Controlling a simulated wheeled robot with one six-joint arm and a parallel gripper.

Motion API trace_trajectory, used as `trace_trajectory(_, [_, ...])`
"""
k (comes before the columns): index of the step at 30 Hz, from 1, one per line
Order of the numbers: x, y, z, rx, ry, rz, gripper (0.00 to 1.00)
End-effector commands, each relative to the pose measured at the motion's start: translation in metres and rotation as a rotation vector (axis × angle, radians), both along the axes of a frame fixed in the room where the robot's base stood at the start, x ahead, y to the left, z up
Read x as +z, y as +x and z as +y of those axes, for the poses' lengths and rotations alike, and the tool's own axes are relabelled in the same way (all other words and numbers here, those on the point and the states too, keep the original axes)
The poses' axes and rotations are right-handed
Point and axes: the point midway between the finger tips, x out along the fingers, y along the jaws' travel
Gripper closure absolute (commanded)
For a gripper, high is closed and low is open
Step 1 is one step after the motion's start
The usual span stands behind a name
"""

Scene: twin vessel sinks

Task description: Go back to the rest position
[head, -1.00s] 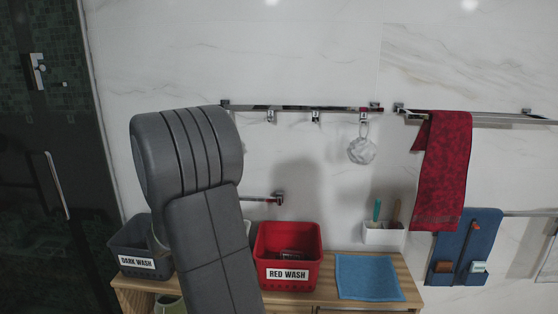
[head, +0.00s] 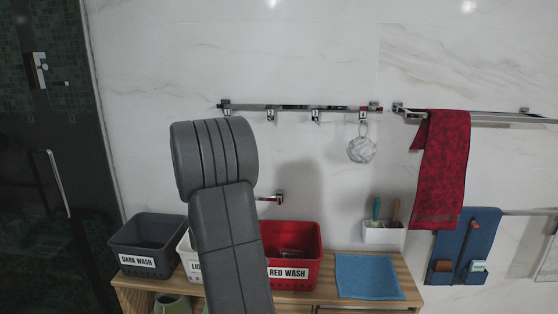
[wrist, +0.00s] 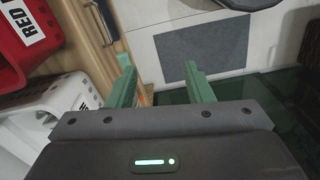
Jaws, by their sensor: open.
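My gripper (wrist: 128,82) shows in the wrist view with its two green fingers spread apart and nothing between them. It is open and empty, beside the wooden cabinet front. My own grey arm stands upright in the middle of the head view, and my gripper is not visible there. The arm hides most of the white basket (head: 188,262) and part of the red basket (head: 297,250).
A red towel (head: 441,170) hangs from a rail. A grey mat (wrist: 205,57) shows in the wrist view.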

Motion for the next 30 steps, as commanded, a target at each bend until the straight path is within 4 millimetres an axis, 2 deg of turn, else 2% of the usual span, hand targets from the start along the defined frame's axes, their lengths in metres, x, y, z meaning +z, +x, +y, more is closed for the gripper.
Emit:
trace_trajectory(9, [-0.007,0.008,-0.014,-0.174,0.000,0.000,0.53])
trace_trajectory(20, [-0.008,0.009,-0.015,-0.187,0.000,0.000,0.53])
trace_trajectory(30, [0.007,0.000,-0.031,-0.227,-0.006,0.005,0.53])
